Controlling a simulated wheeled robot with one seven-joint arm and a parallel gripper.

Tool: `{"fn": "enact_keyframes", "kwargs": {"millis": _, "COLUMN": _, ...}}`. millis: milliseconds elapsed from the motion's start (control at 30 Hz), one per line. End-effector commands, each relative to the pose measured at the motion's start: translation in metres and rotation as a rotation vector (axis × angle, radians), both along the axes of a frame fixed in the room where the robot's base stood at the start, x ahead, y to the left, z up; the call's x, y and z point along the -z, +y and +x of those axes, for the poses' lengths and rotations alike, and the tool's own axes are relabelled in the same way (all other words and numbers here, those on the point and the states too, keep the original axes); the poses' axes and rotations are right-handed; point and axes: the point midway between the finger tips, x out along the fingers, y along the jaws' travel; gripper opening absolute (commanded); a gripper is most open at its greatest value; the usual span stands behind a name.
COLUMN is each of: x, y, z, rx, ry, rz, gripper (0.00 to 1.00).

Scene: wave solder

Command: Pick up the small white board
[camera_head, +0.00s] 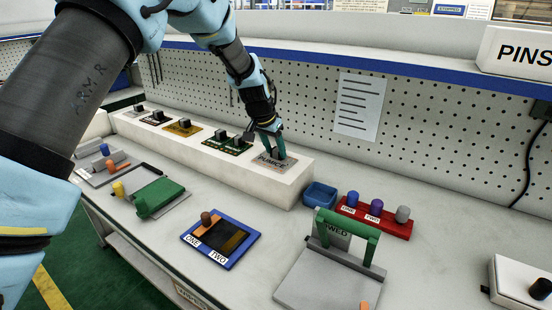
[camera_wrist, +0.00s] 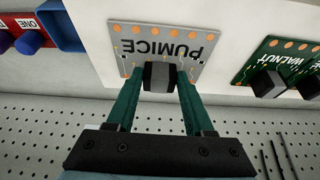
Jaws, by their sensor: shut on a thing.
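A small light grey board marked PUMICE (camera_head: 272,163) lies at the right end of the raised white shelf; it also shows in the wrist view (camera_wrist: 190,45). It has orange dots along its edge and a dark block (camera_wrist: 160,78) standing on it as a handle. My gripper (camera_head: 270,142) reaches down over this board, its green fingers shut on the dark block. The board appears to rest flat on the shelf. A pale board (camera_head: 138,110) sits at the shelf's far left end, too small to read.
A green board marked WALNUT (camera_wrist: 285,62) lies beside the PUMICE board, with more boards along the white shelf (camera_head: 285,185). A blue bin (camera_head: 320,194) and a red peg holder (camera_head: 375,222) stand to the right. A pegboard wall (camera_head: 440,135) rises behind. Fixtures occupy the bench in front.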

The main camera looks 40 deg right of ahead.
Motion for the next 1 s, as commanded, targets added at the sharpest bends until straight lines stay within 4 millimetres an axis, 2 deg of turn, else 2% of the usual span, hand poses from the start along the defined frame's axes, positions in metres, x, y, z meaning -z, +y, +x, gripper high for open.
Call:
{"fn": "enact_keyframes", "kwargs": {"millis": 33, "x": 0.0, "y": 0.0, "z": 0.0, "rx": 0.0, "ry": 0.0, "rz": 0.0, "gripper": 0.39}}
{"fn": "enact_keyframes", "kwargs": {"millis": 400, "x": 0.0, "y": 0.0, "z": 0.0, "rx": 0.0, "ry": 0.0, "rz": 0.0, "gripper": 0.0}}
{"fn": "enact_keyframes", "kwargs": {"millis": 833, "x": -0.001, "y": 0.0, "z": 0.0, "rx": 0.0, "ry": 0.0, "rz": -0.001, "gripper": 0.0}}
{"fn": "enact_keyframes", "kwargs": {"millis": 1000, "x": -0.015, "y": -0.001, "z": 0.0, "rx": 0.0, "ry": -0.001, "rz": -0.004, "gripper": 0.0}}
